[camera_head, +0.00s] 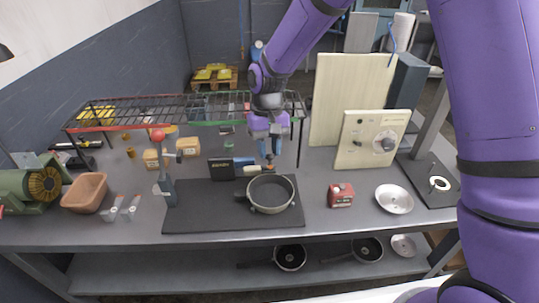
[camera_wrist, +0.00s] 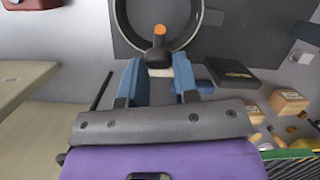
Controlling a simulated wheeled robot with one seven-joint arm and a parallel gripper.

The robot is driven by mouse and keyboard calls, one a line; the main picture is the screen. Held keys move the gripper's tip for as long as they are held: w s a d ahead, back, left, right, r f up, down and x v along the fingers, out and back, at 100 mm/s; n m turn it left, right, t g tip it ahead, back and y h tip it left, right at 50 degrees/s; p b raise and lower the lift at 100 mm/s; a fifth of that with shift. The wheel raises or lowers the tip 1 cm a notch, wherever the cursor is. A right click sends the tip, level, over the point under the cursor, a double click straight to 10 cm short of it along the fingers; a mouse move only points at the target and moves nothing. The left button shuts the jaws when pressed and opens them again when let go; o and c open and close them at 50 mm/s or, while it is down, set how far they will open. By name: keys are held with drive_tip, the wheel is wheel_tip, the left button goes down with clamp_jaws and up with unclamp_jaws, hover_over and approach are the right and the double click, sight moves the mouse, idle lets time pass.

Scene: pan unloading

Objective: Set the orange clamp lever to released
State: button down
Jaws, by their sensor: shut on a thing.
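The clamp lever, dark with an orange tip (camera_wrist: 159,30), stands between the fingers of my gripper (camera_wrist: 158,70) in the wrist view, at the back edge of the round pan (camera_wrist: 122,18). My gripper is shut on it. In the head view my gripper (camera_head: 268,153) points down just behind the pan (camera_head: 251,206), which sits on the dark mat (camera_head: 200,220). A pale tan piece (camera_wrist: 160,73) shows between the fingers. My fingers hide part of the lever, so its exact angle cannot be told.
A post clamp with a red ball (camera_head: 157,135) stands left of the pan. A dark box (camera_head: 221,170) is close behind the mat. A control panel (camera_head: 360,150) and wire rack (camera_head: 180,108) stand behind.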

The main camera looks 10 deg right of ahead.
drive_tip(key=shift+w+d, duration=0.3)
drive_tip(key=shift+w, duration=0.2)
drive_tip(key=c, duration=0.9)
unclamp_jaws()
drive_tip(key=shift+w, duration=0.1)
drive_tip(key=shift+a, duration=0.1)
drive_tip(key=shift+r, duration=0.3)
drive_tip(key=v, duration=1)
